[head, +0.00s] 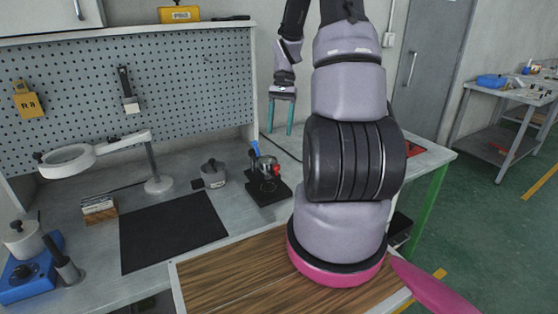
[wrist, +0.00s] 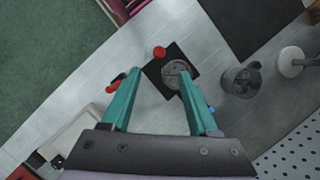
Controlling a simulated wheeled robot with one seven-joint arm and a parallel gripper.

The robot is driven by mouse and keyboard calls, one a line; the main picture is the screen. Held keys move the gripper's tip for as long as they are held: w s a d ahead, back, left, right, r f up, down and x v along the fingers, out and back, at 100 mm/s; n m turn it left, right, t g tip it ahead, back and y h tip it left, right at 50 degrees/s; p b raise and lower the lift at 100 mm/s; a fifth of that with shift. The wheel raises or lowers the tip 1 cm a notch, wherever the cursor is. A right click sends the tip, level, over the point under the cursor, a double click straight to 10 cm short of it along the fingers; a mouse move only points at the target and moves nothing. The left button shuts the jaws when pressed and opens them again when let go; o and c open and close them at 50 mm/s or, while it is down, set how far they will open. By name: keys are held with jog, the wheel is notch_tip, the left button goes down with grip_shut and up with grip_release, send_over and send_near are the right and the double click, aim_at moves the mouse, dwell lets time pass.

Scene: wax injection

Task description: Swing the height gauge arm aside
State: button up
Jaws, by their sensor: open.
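A small dark device on a black base (head: 268,190), with a red knob (head: 276,170) and a blue part (head: 255,147), stands on the bench; I take it for the height gauge. In the wrist view its black base (wrist: 154,70), round grey top (wrist: 175,74), red knob (wrist: 159,52) and blue part (wrist: 211,109) show beyond my fingers. I cannot clearly make out its arm. My gripper (head: 280,132), with teal fingers, is open and empty, above and behind the device in the head view. In the wrist view the gripper (wrist: 160,73) points down towards it, apparently without contact.
A lidded grey pot (head: 213,175) stands left of the device, near a black mat (head: 170,231) and a white ring lamp (head: 68,161). A pegboard (head: 130,80) rises behind the bench. A red-and-black item (wrist: 115,83) lies near the left finger in the wrist view.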

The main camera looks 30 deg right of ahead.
aim_at(277, 165)
jog(key=x, duration=1.1)
jog(key=shift+f, duration=0.1)
grip_shut()
jog(key=shift+d, duration=0.1)
dwell(1.0)
